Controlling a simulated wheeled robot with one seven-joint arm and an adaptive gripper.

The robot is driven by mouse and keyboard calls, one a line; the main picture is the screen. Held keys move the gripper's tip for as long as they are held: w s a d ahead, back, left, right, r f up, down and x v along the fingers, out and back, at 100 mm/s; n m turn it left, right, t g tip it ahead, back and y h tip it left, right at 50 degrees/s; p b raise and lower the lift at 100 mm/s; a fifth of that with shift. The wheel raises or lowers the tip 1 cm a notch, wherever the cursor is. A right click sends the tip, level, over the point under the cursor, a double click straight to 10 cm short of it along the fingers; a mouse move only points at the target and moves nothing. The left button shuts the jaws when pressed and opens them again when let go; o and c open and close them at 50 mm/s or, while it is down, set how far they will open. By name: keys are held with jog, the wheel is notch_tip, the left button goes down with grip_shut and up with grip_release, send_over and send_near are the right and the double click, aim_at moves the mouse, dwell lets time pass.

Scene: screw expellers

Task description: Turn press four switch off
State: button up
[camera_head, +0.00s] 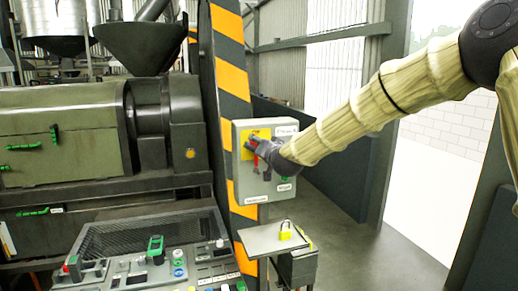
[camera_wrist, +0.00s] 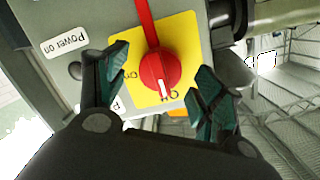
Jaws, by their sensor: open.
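The switch is a red rotary knob (camera_wrist: 160,70) on a yellow plate (camera_wrist: 188,38), seen close up in the wrist view. A white mark on the knob points toward the lower edge of that picture. The plate sits on a grey switch box (camera_head: 243,188) mounted by the striped post. My gripper (camera_wrist: 155,92) is open, with one finger on each side of the knob. I cannot tell whether either finger touches it. In the head view my gripper (camera_head: 258,147) is at the box front and partly hides the plate and the knob.
A black-and-orange striped post (camera_head: 232,82) stands behind the box. A control panel (camera_head: 150,265) with several buttons is at lower left, below the green press (camera_head: 65,135). Floor right of the stand is clear.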

jog(key=v, duration=1)
jog(key=shift+s, duration=0.35)
jog(key=shift+d+r, duration=0.1)
jog(key=s+d+f+g+h, duration=0.1)
jog(key=s+d+f+g, duration=0.1)
jog(key=f, duration=1)
jog(key=s+d+f+g, duration=0.1)
jog(key=s+f+g, duration=0.15)
jog(key=f, duration=1.05)
jog(key=s+d+f+n+g+h, duration=0.1)
jog(key=s+d+f+g, duration=0.1)
jog(key=s+f, duration=0.6)
jog(key=s+d+f+g+h, duration=0.1)
jog(key=s+d+f, duration=0.25)
jog(key=f, duration=0.85)
jog(key=s+d+f+g, duration=0.2)
jog(key=s+f, duration=0.5)
jog(key=s, duration=0.3)
jog(key=s+d+f+g, duration=0.2)
jog(key=s+d+f, duration=0.1)
jog(key=s+f, duration=0.55)
jog(key=s+d+f+g+h, duration=0.1)
jog(key=s+d+f+g, duration=0.1)
jog(key=s, duration=0.8)
jog(key=s+d+f+n+g+h, duration=0.1)
jog(key=s+d+f+g, duration=0.1)
jog(key=s, duration=0.9)
jog(key=shift+d+f+n, duration=0.3)
jog(key=shift+d+f, duration=0.35)
jog(key=shift+f, duration=0.05)
